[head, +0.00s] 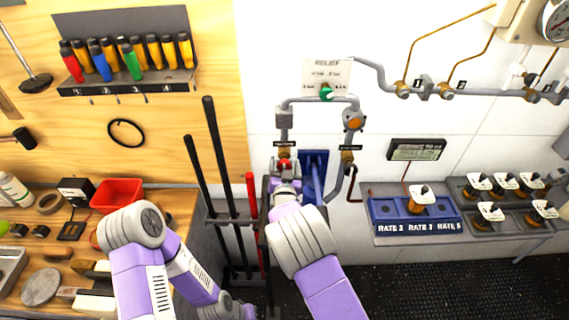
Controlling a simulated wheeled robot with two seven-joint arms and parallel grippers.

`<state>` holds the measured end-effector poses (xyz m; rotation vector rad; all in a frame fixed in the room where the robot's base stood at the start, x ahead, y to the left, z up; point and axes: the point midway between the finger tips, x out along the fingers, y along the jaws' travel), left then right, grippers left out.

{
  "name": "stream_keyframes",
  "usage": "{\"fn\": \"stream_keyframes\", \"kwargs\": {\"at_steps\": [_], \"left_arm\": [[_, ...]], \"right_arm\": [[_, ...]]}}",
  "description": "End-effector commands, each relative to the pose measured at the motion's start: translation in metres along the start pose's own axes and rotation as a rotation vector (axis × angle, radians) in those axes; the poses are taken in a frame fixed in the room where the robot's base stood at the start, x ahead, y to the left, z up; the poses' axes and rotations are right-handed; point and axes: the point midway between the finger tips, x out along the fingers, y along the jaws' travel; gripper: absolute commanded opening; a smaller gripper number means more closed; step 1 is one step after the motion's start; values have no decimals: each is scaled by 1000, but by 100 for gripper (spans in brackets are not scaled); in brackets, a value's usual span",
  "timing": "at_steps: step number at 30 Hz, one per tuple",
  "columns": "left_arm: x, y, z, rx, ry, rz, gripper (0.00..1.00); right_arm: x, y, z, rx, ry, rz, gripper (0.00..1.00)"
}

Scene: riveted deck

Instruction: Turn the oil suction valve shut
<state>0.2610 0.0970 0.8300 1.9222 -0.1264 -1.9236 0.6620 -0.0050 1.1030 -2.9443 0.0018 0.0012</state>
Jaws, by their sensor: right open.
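Pipes on the white wall carry two low valves, each under a small dark label too small to read. The left one, a red-and-brass valve (285,153), is partly hidden by my right gripper (285,168). The right one, a brass valve (347,157), stands clear of it. I cannot tell from the labels which is the oil suction valve. My right gripper is open, close in front of or at the red part; contact cannot be made out. My left arm is folded low at the left, and its gripper does not show.
A blue bracket (314,175) is just right of my right gripper. Long dark bars (215,150) and a red bar (252,195) stand left of it. A blue tray (385,211) sits on the right shelf. A cluttered wooden bench with a red bin (117,190) is at left.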

Motion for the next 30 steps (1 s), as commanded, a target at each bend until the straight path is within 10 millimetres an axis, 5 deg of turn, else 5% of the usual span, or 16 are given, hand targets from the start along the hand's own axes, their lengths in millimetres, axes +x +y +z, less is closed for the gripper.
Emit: {"fn": "stream_keyframes", "kwargs": {"at_steps": [11, 21, 30], "left_arm": [[-1, 0, 0, 0, 0, 0, 0], [-1, 0, 0, 0, 0, 0, 0], [8, -3, 0, 0, 0, 0, 0]], "right_arm": [[6, 0, 0, -1, 0, -1, 76], [5, 0, 0, 0, 0, -1, 25], [6, 1, 2, 33, 1, -1, 23]]}}
